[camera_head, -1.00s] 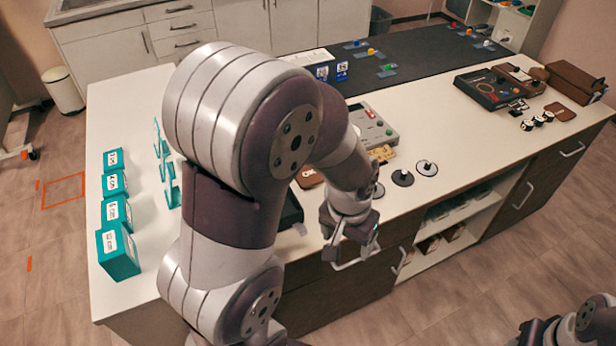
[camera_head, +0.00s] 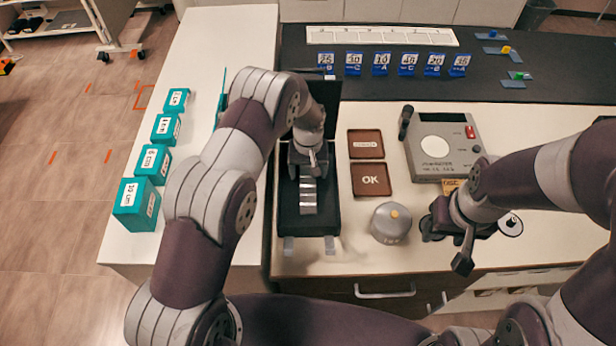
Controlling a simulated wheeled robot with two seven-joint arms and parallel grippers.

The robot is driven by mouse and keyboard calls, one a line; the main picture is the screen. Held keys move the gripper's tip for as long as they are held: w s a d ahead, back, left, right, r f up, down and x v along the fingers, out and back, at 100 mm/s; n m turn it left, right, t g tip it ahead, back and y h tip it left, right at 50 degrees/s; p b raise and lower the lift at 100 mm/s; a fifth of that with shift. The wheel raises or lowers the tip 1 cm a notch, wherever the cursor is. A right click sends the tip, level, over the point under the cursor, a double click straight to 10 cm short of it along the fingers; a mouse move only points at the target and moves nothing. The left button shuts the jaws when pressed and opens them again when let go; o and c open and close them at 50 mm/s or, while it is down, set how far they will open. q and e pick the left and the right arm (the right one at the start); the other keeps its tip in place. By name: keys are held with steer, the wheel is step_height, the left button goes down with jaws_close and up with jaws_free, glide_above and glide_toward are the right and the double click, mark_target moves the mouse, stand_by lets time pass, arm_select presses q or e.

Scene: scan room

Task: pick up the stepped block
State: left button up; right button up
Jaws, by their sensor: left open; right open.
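The stepped block (camera_head: 308,197) is a silvery metal piece with several steps. It lies in the open black case (camera_head: 288,222) on the white counter. My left gripper (camera_head: 308,170) is open and hangs over the far end of the block, hiding part of it. I cannot tell whether its fingers touch the block. My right gripper (camera_head: 464,250) is open and empty, above the counter's front edge to the right of the case.
A silver round device with a yellow knob (camera_head: 390,222) stands right of the case. Behind it are brown trays marked OK (camera_head: 370,180) and another label (camera_head: 366,143), and a grey instrument (camera_head: 443,145). Several teal boxes (camera_head: 136,204) line the left edge.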

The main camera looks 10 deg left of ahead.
arm_select(q)
steer(key=shift+s+a+f, duration=0.1)
steer(key=shift+s+f, duration=0.4)
steer(key=shift+f, duration=0.25)
steer(key=shift+w+f, duration=0.45)
steer(key=shift+w, duration=0.05)
steer(key=shift+c, duration=1.2)
steer(key=shift+r, duration=0.25)
steer(key=c, duration=1.1)
